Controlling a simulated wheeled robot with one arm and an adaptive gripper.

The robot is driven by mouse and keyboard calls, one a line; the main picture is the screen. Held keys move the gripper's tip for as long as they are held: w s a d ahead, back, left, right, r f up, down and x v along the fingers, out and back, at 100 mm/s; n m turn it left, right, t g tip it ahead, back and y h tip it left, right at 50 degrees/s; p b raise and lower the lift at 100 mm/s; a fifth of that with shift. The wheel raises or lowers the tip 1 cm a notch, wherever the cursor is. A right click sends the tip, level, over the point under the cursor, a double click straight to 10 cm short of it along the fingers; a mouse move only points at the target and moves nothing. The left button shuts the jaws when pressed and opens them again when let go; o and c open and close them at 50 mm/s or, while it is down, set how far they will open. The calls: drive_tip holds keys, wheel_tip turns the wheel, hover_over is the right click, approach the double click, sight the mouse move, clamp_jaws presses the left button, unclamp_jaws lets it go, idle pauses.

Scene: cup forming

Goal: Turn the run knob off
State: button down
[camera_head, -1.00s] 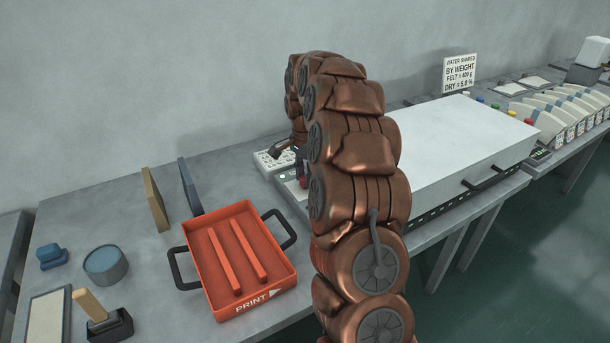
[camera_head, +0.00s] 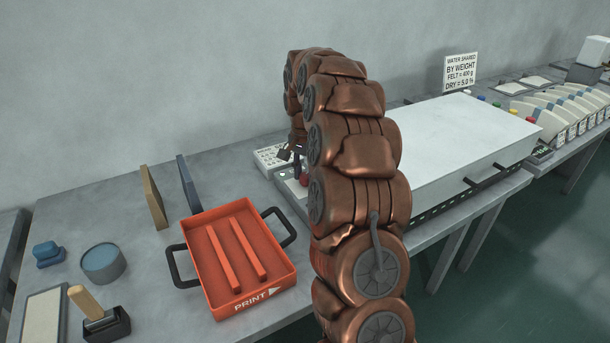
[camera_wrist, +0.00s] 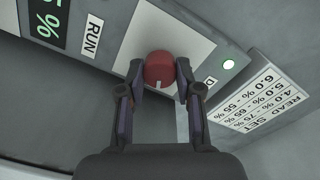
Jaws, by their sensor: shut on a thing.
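The run knob (camera_wrist: 160,68) is a red round knob with a pale pointer mark, on a light plate of the machine's control panel in the wrist view. My gripper (camera_wrist: 159,84) has its two dark fingers on either side of the knob and is shut on it. In the head view the red knob (camera_head: 304,180) shows small beside my arm, which hides much of the panel.
A white-topped machine (camera_head: 460,135) stands on the bench right of my arm. An orange PRINT tray (camera_head: 283,279) with dark handles lies to the left. A READ/SET card (camera_wrist: 262,91) lies beside the panel. A green display (camera_wrist: 47,22) shows a percent sign.

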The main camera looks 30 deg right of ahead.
drive_tip(key=n, duration=0.6)
drive_tip(key=shift+n+b, duration=0.3)
drive_tip(key=shift+b, duration=0.05)
drive_tip(key=n, duration=0.3)
drive_tip(key=shift+n, duration=1.9)
drive_tip(key=c, duration=0.8)
unclamp_jaws()
drive_tip(key=shift+o, duration=0.2)
